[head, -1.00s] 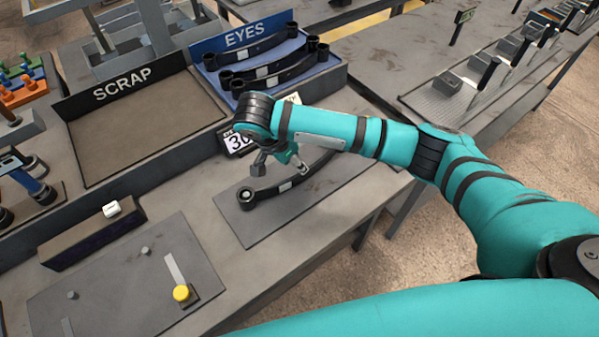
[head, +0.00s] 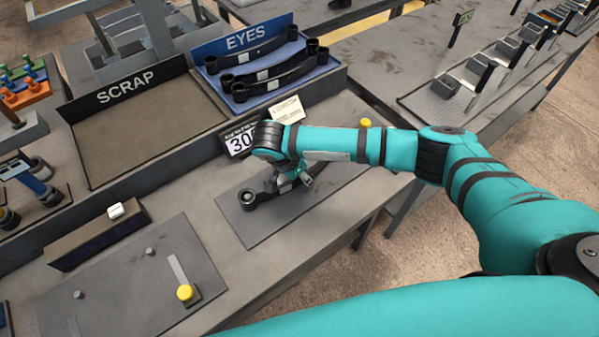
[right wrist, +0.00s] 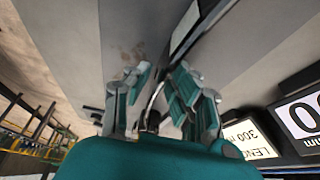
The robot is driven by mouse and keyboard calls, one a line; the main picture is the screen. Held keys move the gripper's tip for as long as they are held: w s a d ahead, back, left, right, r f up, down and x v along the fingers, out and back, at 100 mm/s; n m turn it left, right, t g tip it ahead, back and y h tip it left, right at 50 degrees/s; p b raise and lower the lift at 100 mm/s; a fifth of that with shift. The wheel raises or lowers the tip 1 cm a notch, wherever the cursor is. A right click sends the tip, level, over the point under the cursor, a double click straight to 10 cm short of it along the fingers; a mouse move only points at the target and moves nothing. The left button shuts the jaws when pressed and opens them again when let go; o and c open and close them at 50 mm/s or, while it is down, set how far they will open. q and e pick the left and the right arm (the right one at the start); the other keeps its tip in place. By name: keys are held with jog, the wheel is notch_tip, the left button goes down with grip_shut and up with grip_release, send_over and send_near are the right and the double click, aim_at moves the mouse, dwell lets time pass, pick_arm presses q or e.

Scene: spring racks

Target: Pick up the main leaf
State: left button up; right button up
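The main leaf is a dark, shallow-curved spring bar (head: 266,192) with a round eye at its near left end. It lies on a grey plate (head: 245,232) on the bench in the head view. My right gripper (head: 290,183) is down at the middle of the leaf, and my wrist and forearm hide the far part of the bar. In the right wrist view my right gripper (right wrist: 162,82) has its teal finger pads spread apart, one on each side of the dark bar. I see no clear contact. My left gripper is out of view.
A blue EYES tray (head: 318,68) with several dark leaves and a SCRAP tray (head: 85,126) stand at the back. A number sign (head: 240,141) is behind my wrist. A plate with a yellow knob (head: 185,292) lies at front left.

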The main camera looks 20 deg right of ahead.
grip_shut()
jog(key=shift+w+r, duration=0.15)
jog(key=shift+r, duration=0.05)
